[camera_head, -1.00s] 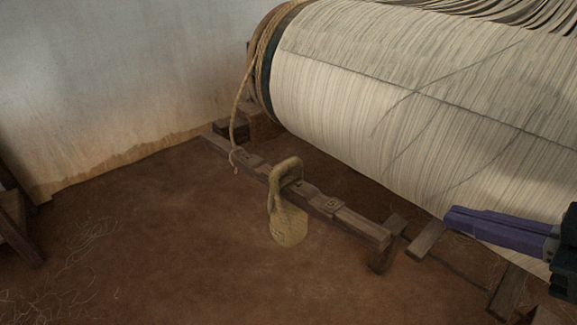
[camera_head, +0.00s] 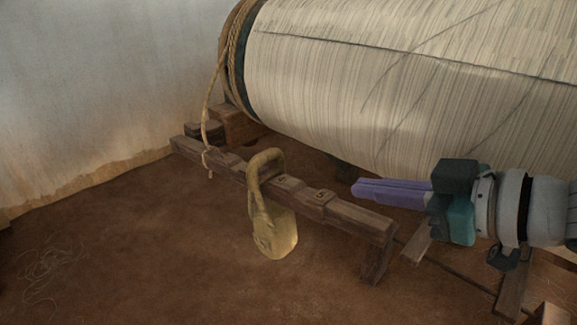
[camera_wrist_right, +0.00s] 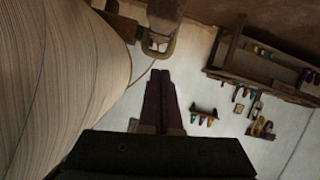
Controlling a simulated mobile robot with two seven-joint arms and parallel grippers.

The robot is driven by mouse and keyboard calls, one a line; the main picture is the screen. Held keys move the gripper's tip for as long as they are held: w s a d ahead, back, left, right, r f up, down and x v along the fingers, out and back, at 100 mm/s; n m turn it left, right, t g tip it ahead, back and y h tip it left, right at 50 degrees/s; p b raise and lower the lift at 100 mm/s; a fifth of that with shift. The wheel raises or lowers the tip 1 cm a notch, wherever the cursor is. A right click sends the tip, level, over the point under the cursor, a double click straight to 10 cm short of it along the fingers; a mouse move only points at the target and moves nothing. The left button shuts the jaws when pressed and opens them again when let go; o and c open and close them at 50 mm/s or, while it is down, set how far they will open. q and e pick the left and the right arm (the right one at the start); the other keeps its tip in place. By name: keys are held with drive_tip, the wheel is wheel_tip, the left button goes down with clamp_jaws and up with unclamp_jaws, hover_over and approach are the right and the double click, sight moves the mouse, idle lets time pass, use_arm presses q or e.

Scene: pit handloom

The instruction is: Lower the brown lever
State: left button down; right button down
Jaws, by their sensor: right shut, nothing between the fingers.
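The brown lever (camera_head: 345,215) is a long wooden bar in the head view, running from the wall side down to the right, low over the earth floor. A yellowish weight (camera_head: 274,236) hangs from it by a thick hooked loop (camera_head: 263,160). My right gripper (camera_head: 356,188) has purple fingers pressed together, empty, to the right of the weight and apparently above the lever's right part; I see no contact. In the right wrist view the closed fingers (camera_wrist_right: 160,73) point toward a ring-like loop (camera_wrist_right: 158,45) by a brown wooden piece. My left gripper is out of view.
The large roll of pale warp threads (camera_head: 380,90) fills the upper right, close behind my right gripper. A rope (camera_head: 208,110) runs from its end down to the bar. Bare earth floor (camera_head: 130,250) lies open at left. The wall (camera_head: 100,80) stands behind.

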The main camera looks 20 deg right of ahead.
sight(373, 223)
drive_tip(key=shift+s+d+f+b, duration=0.1)
drive_tip(key=shift+d+f+b, duration=0.3)
drive_tip(key=shift+f, duration=0.6)
drive_tip(key=shift+d+f+b, duration=0.1)
drive_tip(key=shift+f+b, duration=0.45)
drive_tip(key=shift+f, duration=0.4)
